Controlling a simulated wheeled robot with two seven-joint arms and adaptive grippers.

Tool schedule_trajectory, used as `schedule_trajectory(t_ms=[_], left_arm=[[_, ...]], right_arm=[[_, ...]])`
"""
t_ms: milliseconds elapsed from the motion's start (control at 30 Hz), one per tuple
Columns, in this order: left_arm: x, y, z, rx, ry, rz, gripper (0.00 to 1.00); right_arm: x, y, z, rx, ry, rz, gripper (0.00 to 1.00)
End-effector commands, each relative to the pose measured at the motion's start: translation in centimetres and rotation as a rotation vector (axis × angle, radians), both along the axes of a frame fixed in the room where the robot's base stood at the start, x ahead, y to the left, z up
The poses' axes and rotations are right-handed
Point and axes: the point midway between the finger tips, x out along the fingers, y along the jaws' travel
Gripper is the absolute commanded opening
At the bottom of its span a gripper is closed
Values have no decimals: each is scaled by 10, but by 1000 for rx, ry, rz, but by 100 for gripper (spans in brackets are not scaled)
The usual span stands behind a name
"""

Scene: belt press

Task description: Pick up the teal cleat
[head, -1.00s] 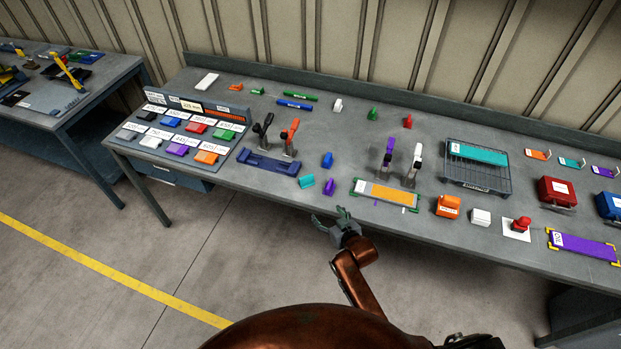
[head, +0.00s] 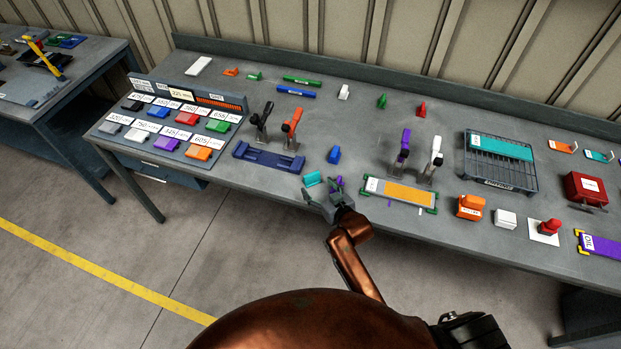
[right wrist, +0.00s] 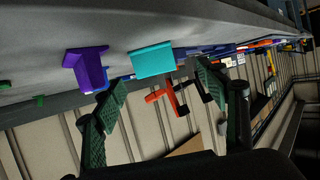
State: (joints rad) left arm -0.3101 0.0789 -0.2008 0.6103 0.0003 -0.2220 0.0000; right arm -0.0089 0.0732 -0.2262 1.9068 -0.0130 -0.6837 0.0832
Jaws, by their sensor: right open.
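The teal cleat (head: 313,178) stands near the front edge of the bench, left of a purple cleat (head: 338,182) that is partly hidden by my right gripper. My right gripper (head: 319,193) is open at the bench's front edge, just in front of the teal cleat. In the right wrist view the teal cleat (right wrist: 152,61) shows beyond the open fingers (right wrist: 160,88), roughly between them, with nothing held. The purple cleat (right wrist: 87,69) is to its left there, beyond the left finger. My left gripper is not in view.
A blue cleat (head: 334,155) stands behind the teal one. A blue cradle (head: 268,158) with black and orange-handled clamps is to the left. An orange-topped plate (head: 402,193) with clamps is to the right. The bench behind the blue cleat is mostly clear.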

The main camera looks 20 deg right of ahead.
Motion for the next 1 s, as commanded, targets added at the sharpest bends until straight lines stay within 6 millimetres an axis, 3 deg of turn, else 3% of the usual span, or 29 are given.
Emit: schedule_trajectory(t_ms=[400,600,900,1000], left_arm=[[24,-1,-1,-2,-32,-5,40],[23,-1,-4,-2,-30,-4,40],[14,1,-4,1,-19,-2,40],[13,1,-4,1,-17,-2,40]], right_arm=[[43,2,-13,-1,-1,-3,67],[68,6,-22,1,-1,0,67],[73,7,-24,0,0,1,67],[73,7,-24,0,0,1,61]])
